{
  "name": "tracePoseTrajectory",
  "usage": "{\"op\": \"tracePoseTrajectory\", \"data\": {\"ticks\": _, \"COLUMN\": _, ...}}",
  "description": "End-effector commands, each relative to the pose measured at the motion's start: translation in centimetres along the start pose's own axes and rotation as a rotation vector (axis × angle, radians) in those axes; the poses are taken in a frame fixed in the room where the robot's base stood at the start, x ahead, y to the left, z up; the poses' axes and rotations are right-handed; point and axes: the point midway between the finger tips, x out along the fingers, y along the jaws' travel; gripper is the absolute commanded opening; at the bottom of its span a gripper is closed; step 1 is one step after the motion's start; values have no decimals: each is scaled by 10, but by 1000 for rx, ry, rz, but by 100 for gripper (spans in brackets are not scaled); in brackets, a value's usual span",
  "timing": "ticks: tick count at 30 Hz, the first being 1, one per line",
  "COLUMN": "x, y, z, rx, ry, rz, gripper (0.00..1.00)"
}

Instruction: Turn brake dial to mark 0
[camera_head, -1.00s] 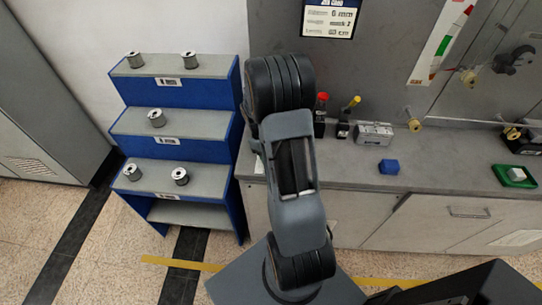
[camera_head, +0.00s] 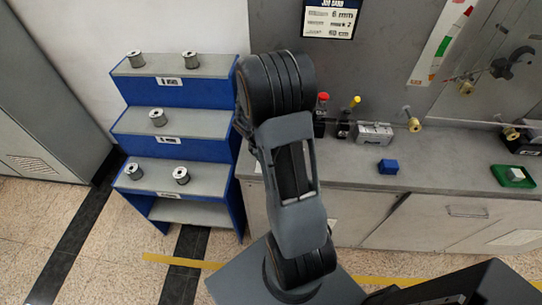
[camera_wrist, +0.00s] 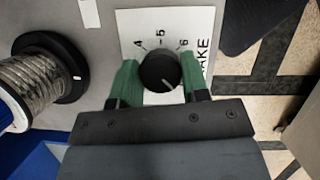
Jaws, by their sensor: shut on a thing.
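The brake dial (camera_wrist: 159,71) is a round black knob on a white plate (camera_wrist: 132,24) in the wrist view. The marks 4, 5 and 6 show above it, with part of the word BRAKE at the right. A short white line on the dial's face points down and slightly right, away from these numbers. Mark 0 is not in sight. My gripper (camera_wrist: 160,76) has its green fingers on the left and right sides of the dial, shut on it. In the head view my arm hides the dial and gripper.
A spool (camera_wrist: 37,85) on a black flange is left of the dial plate. In the head view, a blue stepped rack (camera_head: 165,147) with several spools stands at left.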

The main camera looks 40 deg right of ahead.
Motion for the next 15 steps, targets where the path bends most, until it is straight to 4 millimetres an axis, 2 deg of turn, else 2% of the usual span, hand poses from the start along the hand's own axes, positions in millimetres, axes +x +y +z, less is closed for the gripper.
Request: {"op": "tracePoseTrajectory", "data": {"ticks": 15, "x": -1, "y": 1, "z": 0, "rx": -70, "ry": 1, "rz": 33, "gripper": 18}}
